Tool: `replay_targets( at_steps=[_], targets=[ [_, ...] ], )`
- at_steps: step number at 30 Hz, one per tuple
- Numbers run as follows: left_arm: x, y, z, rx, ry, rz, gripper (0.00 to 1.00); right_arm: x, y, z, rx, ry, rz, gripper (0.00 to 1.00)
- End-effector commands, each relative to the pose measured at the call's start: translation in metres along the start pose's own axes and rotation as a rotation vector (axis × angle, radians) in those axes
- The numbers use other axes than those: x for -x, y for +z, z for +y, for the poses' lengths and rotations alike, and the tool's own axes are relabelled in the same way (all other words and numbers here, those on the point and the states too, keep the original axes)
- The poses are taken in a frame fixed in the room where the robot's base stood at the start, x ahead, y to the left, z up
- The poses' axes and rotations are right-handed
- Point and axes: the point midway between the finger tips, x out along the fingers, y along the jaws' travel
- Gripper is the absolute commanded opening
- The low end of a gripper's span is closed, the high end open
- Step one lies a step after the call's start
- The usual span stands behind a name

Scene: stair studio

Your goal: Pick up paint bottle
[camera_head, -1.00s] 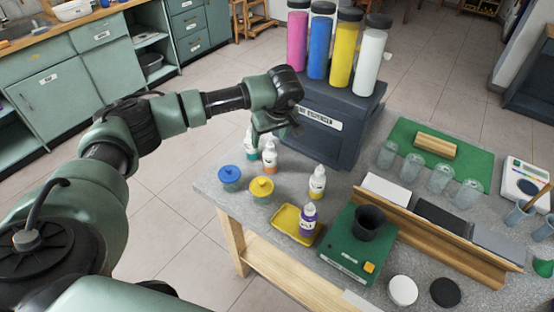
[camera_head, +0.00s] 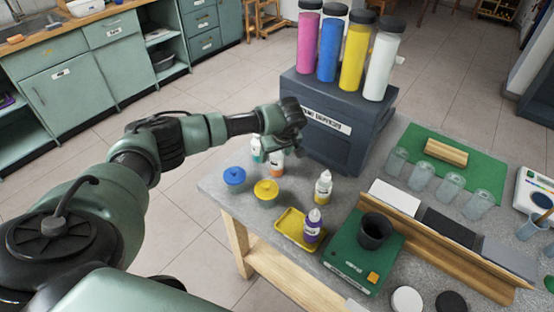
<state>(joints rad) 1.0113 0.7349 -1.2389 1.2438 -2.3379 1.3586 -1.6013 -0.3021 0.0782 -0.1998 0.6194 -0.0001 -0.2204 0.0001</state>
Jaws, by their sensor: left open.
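Small paint bottles with white nozzles stand on the grey table. A teal one (camera_head: 256,154) and an orange one (camera_head: 276,167) stand close together at the back left. A yellow one (camera_head: 323,189) stands farther right, and a purple one (camera_head: 312,229) stands upright on a yellow tray (camera_head: 290,231). My left gripper (camera_head: 272,150) is open and points down at the teal and orange bottles. It hides part of both, and I cannot tell whether it touches either. My right gripper is not in view.
Lidded blue (camera_head: 234,177) and yellow (camera_head: 266,190) jars stand just in front. A dark box (camera_head: 340,140) with tall colored bottles stands close behind the gripper. A green scale (camera_head: 350,250) with a black cup and a wooden rail (camera_head: 440,245) lie to the right.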

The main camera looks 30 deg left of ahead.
Motion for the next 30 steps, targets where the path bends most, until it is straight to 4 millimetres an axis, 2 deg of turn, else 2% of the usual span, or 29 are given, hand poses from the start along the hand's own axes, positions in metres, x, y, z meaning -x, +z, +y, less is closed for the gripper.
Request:
replay_targets(
  at_steps=[5,6,13,23,26,30],
  targets=[
    [-0.001,0.000,0.000,0.000,0.001,0.001,0.68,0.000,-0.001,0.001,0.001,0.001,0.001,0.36],
    [-0.001,0.000,0.000,0.000,0.001,0.001,0.65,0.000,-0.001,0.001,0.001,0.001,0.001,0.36],
    [-0.001,0.000,0.000,0.000,0.000,0.001,0.01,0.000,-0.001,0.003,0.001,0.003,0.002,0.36],
    [0.002,-0.002,0.000,0.001,0.002,0.001,0.00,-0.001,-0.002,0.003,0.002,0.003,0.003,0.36],
    [0.008,-0.005,0.001,0.002,0.003,0.002,0.00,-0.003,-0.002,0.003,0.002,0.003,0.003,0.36],
    [0.025,-0.012,0.001,0.002,0.005,0.003,0.00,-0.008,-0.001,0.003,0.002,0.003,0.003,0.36]
  ],
)
